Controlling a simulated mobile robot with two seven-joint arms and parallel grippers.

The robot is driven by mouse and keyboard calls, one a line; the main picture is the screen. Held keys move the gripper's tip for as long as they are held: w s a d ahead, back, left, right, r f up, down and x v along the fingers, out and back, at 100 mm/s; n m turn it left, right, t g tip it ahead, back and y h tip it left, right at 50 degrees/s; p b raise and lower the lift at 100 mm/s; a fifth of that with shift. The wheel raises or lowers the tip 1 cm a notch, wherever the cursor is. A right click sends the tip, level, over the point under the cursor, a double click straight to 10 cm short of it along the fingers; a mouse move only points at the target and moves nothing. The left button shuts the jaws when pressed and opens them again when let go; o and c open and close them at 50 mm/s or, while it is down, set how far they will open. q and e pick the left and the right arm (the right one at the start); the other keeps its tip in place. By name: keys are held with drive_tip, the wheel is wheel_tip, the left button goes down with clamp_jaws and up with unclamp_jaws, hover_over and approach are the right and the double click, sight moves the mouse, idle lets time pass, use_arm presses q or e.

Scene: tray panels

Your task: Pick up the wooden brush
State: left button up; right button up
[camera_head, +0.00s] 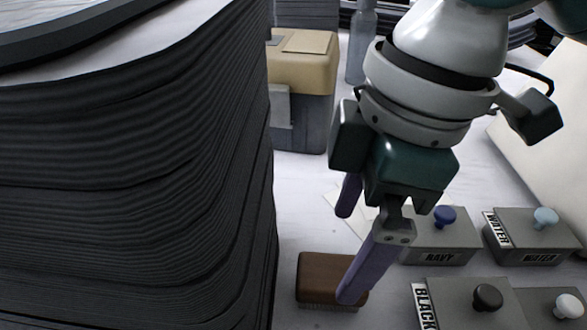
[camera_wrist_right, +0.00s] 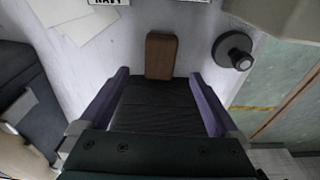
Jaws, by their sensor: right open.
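The wooden brush (camera_head: 316,273) is a brown block with pale bristles under it. It lies on the white surface at the bottom middle of the head view. It also shows in the right wrist view (camera_wrist_right: 161,52), just beyond the fingertips. My right gripper (camera_head: 346,255) reaches down from the upper right with two purple fingers. One finger overlaps the brush's right end in the head view. In the right wrist view the gripper (camera_wrist_right: 159,75) is open, with the brush in line with the gap between its fingers. My left gripper is not in view.
A tall stack of dark layers (camera_head: 130,190) fills the left. Grey boxes with round knobs, labelled NAVY (camera_head: 440,257), WATER (camera_head: 535,257) and BLACK (camera_head: 455,308), stand at the right. A tan-lidded box (camera_head: 302,70) and a bottle (camera_head: 361,45) stand behind.

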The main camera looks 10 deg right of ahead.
sight(333, 272)
use_arm(q)
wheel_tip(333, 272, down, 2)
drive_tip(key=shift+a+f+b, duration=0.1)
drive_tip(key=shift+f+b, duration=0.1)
drive_tip(key=shift+b, duration=0.8)
use_arm(e)
drive_tip(key=f, duration=0.4)
drive_tip(key=a+f, duration=0.1)
drive_tip(key=f, duration=0.2)
drive_tip(key=shift+w+f, duration=0.1)
drive_tip(key=c, duration=1.5)
